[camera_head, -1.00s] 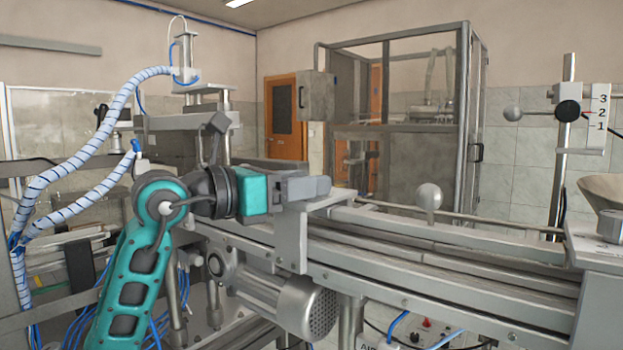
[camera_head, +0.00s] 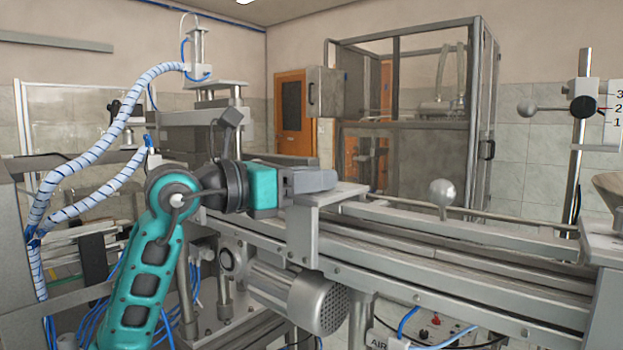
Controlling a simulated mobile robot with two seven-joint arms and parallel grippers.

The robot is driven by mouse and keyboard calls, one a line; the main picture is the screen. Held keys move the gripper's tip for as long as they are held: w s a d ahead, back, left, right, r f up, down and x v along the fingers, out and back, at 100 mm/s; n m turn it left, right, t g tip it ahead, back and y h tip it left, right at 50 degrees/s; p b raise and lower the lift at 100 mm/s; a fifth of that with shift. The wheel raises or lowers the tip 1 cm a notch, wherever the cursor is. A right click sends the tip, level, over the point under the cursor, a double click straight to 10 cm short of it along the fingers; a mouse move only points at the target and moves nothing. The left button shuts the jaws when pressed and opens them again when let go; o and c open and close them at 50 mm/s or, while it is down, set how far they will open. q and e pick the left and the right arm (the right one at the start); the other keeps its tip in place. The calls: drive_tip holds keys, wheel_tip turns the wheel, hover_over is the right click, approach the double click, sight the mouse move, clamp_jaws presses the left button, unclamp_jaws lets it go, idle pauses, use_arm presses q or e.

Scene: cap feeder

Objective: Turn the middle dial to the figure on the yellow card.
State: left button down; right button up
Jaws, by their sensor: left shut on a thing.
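My left gripper (camera_head: 318,181) reaches in from the left on its teal arm. Its grey jaws are just above a flat metal bracket (camera_head: 345,193) on the machine's rail. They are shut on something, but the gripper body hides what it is. I cannot make out the middle dial or the yellow card in this view. At the right edge, a white scale (camera_head: 617,108) reads 3, 2, 1 from top to bottom, beside a black knob (camera_head: 583,107) on a post. My right gripper is not in view.
A ball-topped lever (camera_head: 441,190) rises by the long metal rail (camera_head: 420,262), right of my gripper. A grey motor (camera_head: 318,300) hangs below the rail. A glazed cabinet (camera_head: 425,150) stands behind. Blue-striped hoses (camera_head: 75,165) arch at the left.

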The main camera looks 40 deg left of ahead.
use_arm(q)
drive_tip(key=shift+w+a+f+m+g+h+b, duration=0.1)
drive_tip(key=shift+a+m+g+h+b, duration=0.15)
drive_tip(key=shift+m+g+h+b, duration=0.7)
drive_tip(key=shift+w+m+g+h, duration=0.1)
drive_tip(key=shift+m+g+h, duration=0.15)
drive_tip(key=shift+m+h, duration=0.55)
drive_tip(key=shift+n+h, duration=0.25)
drive_tip(key=c, duration=0.8)
unclamp_jaws()
